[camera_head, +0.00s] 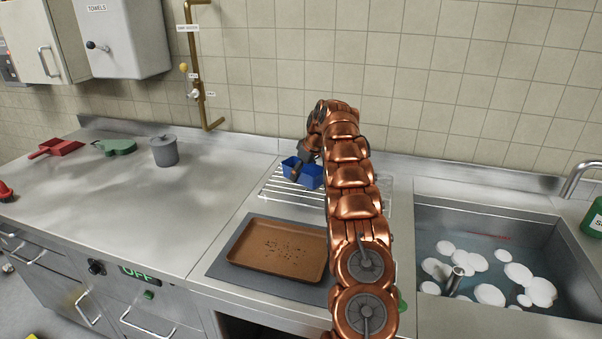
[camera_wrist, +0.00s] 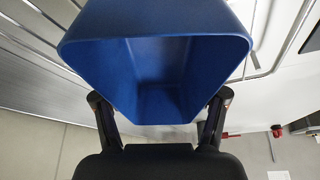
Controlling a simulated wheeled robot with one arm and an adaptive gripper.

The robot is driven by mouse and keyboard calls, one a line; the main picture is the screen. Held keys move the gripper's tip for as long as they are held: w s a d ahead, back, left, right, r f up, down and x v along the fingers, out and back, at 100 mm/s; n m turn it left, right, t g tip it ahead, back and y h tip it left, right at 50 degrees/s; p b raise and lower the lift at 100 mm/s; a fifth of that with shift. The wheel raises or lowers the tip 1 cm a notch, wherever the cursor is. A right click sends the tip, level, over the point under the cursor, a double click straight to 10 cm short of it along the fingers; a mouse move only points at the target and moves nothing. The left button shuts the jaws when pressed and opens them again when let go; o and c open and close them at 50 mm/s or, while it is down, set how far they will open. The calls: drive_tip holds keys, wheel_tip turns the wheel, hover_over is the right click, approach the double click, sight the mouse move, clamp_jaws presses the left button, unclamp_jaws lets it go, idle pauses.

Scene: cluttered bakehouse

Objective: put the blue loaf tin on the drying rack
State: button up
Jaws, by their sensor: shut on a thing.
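The blue loaf tin (camera_head: 303,172) is at the drying rack (camera_head: 275,187), a white wire rack on the counter at the back, left of the sink. My gripper (camera_head: 302,163) is shut on the tin; my copper arm hides part of the rack and the right side of the tin. In the wrist view the blue loaf tin (camera_wrist: 155,75) fills the middle, its open hollow facing the camera, between the two fingers of my gripper (camera_wrist: 158,115). Rack wires (camera_wrist: 283,42) show beside it. I cannot tell whether the tin touches the rack.
A brown baking tray (camera_head: 275,248) with crumbs lies on a grey mat (camera_head: 222,262) in front of the rack. The sink (camera_head: 480,225) with foamy water is at right. A grey lidded pot (camera_head: 164,151) stands on the left counter, which has free room.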

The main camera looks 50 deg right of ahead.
drive_tip(key=shift+f, duration=0.15)
drive_tip(key=o, duration=1.3)
drive_tip(key=shift+r, duration=0.3)
drive_tip(key=b+v, duration=0.1)
drive_tip(key=v, duration=0.6)
drive_tip(key=shift+p+v, duration=0.8)
drive_tip(key=shift+v, duration=1.6)
drive_tip(key=shift+a, duration=0.1)
